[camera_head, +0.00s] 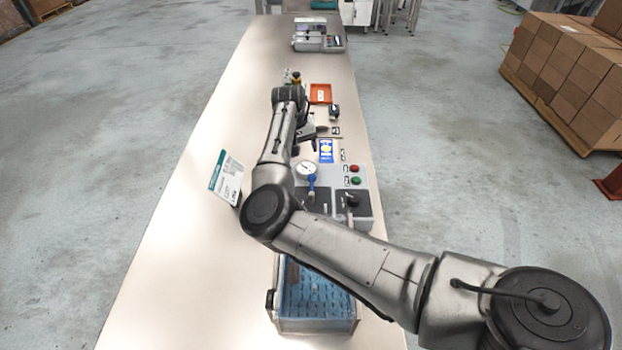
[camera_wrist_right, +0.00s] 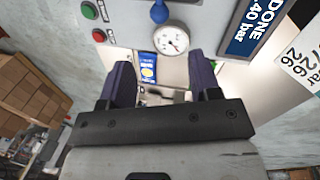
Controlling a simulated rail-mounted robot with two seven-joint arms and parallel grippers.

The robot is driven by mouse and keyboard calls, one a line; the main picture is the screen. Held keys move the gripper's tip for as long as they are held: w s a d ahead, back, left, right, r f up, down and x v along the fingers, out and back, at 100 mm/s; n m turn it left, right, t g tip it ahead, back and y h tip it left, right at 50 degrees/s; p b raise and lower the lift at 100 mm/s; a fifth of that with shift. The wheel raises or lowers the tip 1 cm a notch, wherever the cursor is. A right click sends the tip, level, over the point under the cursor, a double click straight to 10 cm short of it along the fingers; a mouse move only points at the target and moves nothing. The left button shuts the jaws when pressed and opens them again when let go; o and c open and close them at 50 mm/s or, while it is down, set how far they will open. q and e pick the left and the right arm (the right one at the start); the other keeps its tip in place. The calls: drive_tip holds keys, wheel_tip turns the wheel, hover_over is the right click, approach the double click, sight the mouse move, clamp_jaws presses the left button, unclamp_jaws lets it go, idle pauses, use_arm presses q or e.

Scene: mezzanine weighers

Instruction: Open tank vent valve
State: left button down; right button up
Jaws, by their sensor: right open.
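A grey control panel (camera_head: 367,180) stands on the long bench, with a round white gauge (camera_head: 307,168) on it. A blue handle (camera_head: 311,184), which I take for the vent valve, sits just below the gauge; in the right wrist view this blue handle (camera_wrist_right: 159,12) shows at the top edge, beside the gauge (camera_wrist_right: 171,39). A clear tank (camera_head: 318,300) with blue contents stands in front of the panel, partly behind my arm. My left gripper is out of view.
A green button (camera_head: 355,181) and red button (camera_head: 355,168) sit on the panel, with black switch plates below. A white sign card (camera_head: 226,178) stands to the left. An orange tray (camera_head: 320,93) lies beyond.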

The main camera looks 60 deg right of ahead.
sight(311, 175)
drive_tip(key=f, duration=0.4)
drive_tip(key=s+d+f, duration=0.1)
drive_tip(key=f, duration=0.3)
drive_tip(key=s+f, duration=0.1)
drive_tip(key=f, duration=0.3)
drive_tip(key=shift+d+f+b, duration=0.3)
drive_tip(key=shift+d+b, duration=0.05)
clamp_jaws()
